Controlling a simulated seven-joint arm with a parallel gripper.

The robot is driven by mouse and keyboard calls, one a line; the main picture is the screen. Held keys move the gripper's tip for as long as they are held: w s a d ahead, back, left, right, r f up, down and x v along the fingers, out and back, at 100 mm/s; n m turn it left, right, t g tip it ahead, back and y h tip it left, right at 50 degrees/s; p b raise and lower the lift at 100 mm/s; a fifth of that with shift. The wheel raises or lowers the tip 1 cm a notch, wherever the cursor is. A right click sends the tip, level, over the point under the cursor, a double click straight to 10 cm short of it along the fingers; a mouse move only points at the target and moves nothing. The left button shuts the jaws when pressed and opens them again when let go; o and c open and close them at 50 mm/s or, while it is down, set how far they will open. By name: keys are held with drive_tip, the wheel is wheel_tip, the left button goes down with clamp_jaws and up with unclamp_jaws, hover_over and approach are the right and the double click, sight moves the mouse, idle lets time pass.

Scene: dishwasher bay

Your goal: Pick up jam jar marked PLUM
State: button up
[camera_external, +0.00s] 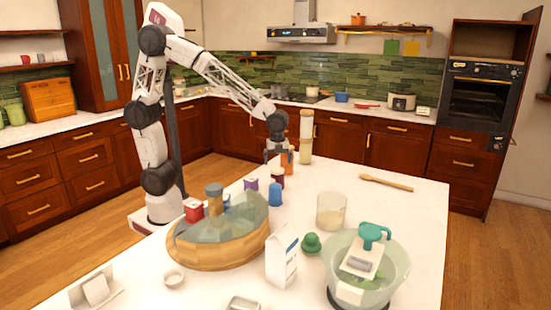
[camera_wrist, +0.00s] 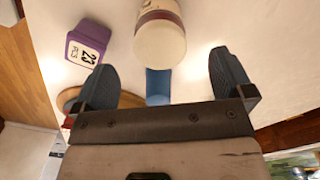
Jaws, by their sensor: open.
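My gripper (camera_external: 278,152) is above the island worktop, pointing down, its two fingers spread. In the wrist view the open gripper (camera_wrist: 164,72) has nothing between its fingers that I can see held. A round jar with a cream top and a dark purple band (camera_wrist: 160,38) stands just beyond the fingers, near the middle. I cannot read PLUM on it. A dark red jar (camera_external: 277,175) stands below my gripper in the external view and looks like the same one. A purple box marked 23 PCS (camera_wrist: 88,42) is left of the jar; it also shows outside (camera_external: 250,183).
A blue container (camera_external: 275,194) stands close in front of the jar, and an orange item (camera_external: 288,162) is behind it. A wood-and-glass bowl (camera_external: 215,255), a milk carton (camera_external: 281,258) and a glass bowl (camera_external: 395,270) are nearer the camera. The worktop's right side is fairly clear.

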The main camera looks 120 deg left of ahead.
sight(278, 169)
drive_tip(key=shift+f, duration=0.1)
drive_tip(key=shift+f, duration=1.2)
drive_tip(key=shift+f, duration=0.1)
drive_tip(key=shift+d+f, duration=0.1)
drive_tip(key=shift+f, duration=2.45)
drive_tip(key=shift+c, duration=0.5)
drive_tip(key=c, duration=1.3)
drive_tip(key=shift+o, duration=0.2)
drive_tip(key=shift+r, duration=0.15)
drive_tip(key=shift+r, duration=4.95)
